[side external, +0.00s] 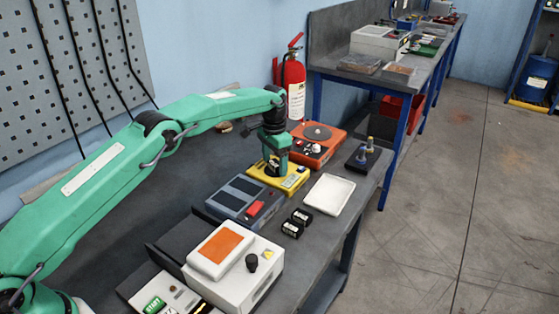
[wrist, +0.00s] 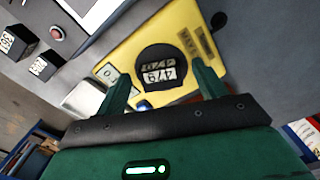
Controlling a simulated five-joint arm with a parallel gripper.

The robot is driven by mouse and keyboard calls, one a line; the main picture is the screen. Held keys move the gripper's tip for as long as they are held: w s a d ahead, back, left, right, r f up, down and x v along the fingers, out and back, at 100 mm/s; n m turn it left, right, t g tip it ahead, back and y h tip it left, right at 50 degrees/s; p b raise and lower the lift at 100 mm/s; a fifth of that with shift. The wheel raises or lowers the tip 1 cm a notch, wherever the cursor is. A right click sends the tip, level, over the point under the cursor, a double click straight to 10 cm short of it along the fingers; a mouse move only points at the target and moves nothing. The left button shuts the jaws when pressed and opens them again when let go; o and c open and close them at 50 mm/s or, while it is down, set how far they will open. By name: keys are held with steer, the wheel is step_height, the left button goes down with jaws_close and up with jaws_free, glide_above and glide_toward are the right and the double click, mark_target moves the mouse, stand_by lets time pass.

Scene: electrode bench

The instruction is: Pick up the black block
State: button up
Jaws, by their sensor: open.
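My gripper (side external: 275,163) points down over a yellow device (side external: 293,183). In the wrist view its two green fingers (wrist: 162,75) are apart, with the yellow device (wrist: 190,22) beyond them. Between the fingers, a black block with pale lettering (wrist: 158,74) appears to sit on a dark round pad on the device. From the side my gripper mostly hides this block; I cannot tell whether the fingers touch it. Two other black blocks (side external: 302,216) (side external: 292,229) sit on the bench and also show in the wrist view (wrist: 14,42) (wrist: 46,66).
A white tray (side external: 330,195) lies right of the yellow device. A grey device with a red part (side external: 240,200) stands in front, an orange device (side external: 318,145) behind. A dark stand with posts (side external: 363,157) is near the bench's right edge.

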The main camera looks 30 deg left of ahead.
mark_target(275, 163)
stand_by(0.3)
steer(key=c, duration=1.4)
steer(key=shift+o, duration=0.2)
steer(key=shift+r, duration=0.2)
steer(key=shift+r, duration=2)
steer(key=s+d+r, duration=0.6)
steer(key=d, duration=0.3)
steer(key=shift+s+d+r, duration=0.25)
steer(key=shift+s+r, duration=0.15)
steer(key=shift+a, duration=0.1)
